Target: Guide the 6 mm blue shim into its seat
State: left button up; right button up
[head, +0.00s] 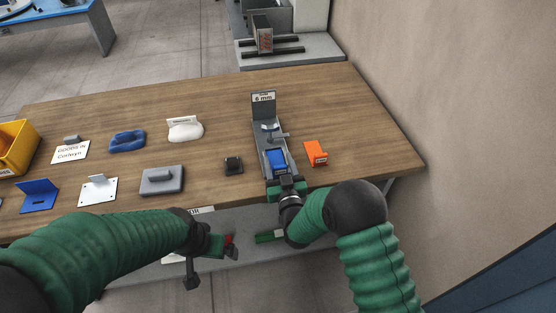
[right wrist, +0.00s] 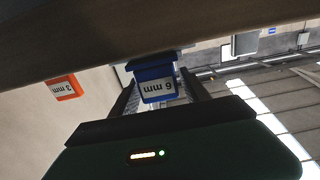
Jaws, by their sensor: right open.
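The blue shim (head: 277,160) sits low in the grey upright fixture (head: 265,112), whose top plate is marked 6 mm. In the right wrist view the blue shim (right wrist: 157,88) shows its 6 mm label upside down, between my two dark fingers. My right gripper (head: 283,181) is open at the shim's near end, with a finger on each side. I cannot tell whether the fingers touch it. The shim's underside and its fit in the fixture are hidden. My left gripper (head: 229,243) is low in front of the table's near edge; its jaws are too small to read.
An orange 3 mm shim (head: 316,153) stands right of the fixture. A small dark block (head: 233,165) is on its left. Several grey, white and blue parts and a yellow bin (head: 17,146) lie further left. The wooden table (head: 344,105) is bare at the back right.

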jog(key=shift+v, duration=1.05)
jog(key=shift+s, duration=0.15)
jog(key=o, duration=0.6)
jog(key=shift+c, duration=0.2)
jog(key=o, duration=0.4)
jog(key=shift+o, duration=0.3)
